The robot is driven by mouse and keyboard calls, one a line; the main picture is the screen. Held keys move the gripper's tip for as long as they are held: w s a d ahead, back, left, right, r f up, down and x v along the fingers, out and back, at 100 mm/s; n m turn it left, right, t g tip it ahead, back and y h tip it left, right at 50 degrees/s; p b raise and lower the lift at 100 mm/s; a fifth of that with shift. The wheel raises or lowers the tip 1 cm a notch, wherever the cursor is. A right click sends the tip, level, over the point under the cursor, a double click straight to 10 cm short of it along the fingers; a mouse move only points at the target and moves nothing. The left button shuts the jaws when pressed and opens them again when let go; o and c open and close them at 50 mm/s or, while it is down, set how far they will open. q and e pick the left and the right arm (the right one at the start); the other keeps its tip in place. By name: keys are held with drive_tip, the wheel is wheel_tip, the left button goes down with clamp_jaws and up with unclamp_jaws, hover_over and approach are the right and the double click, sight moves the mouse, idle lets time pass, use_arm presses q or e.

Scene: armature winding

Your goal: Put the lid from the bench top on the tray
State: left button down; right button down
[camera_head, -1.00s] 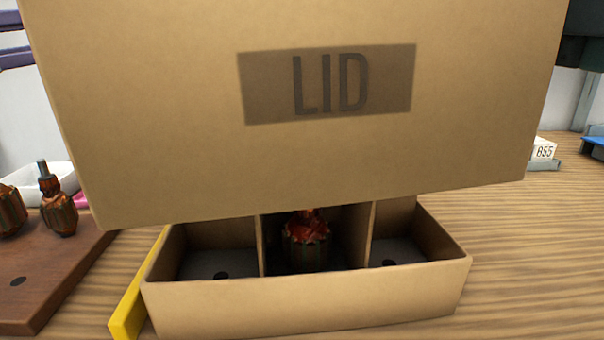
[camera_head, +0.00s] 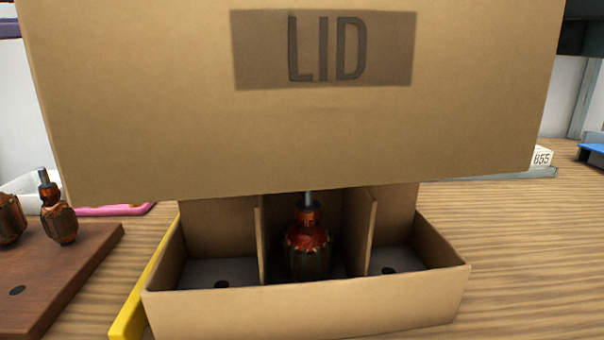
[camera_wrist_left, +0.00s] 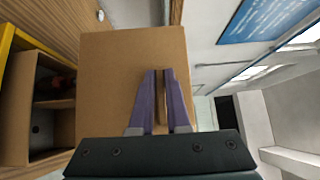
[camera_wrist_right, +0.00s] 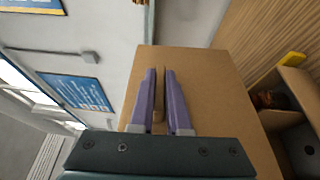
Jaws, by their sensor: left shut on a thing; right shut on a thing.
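The lid (camera_head: 300,130) is a large brown cardboard panel marked LID. In the head view it hangs in front of and above the tray, its face towards me. The tray (camera_head: 310,312) is an open cardboard box with dividers on the bench. An armature (camera_head: 308,245) stands in its middle compartment; the two side compartments look empty. My left gripper (camera_wrist_left: 160,75) is shut on one edge of the lid in the left wrist view. My right gripper (camera_wrist_right: 160,75) is shut on another edge in the right wrist view. Both grippers are out of the head view.
A brown wooden board (camera_head: 70,265) with armatures (camera_head: 58,210) stands at the left. A yellow strip (camera_head: 135,300) lies along the tray's left side. A white box marked 655 (camera_head: 541,157) is at the back right. The bench right of the tray (camera_head: 530,250) is clear.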

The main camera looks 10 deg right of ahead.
use_arm(q)
drive_tip(key=shift+r, duration=0.2)
use_arm(e)
drive_tip(key=shift+f, duration=0.15)
use_arm(q)
drive_tip(key=shift+w+d+m+g+h, duration=0.2)
drive_tip(key=shift+w+g, duration=0.1)
drive_tip(key=shift+w, duration=0.3)
drive_tip(key=shift+w+d+m+g+h, duration=0.1)
drive_tip(key=shift+w+m+g, duration=0.15)
drive_tip(key=shift+w, duration=0.3)
use_arm(e)
drive_tip(key=shift+s+d+m+h, duration=0.1)
drive_tip(key=shift+d+m+h, duration=0.2)
drive_tip(key=shift+m+h, duration=0.25)
use_arm(q)
drive_tip(key=shift+f, duration=0.1)
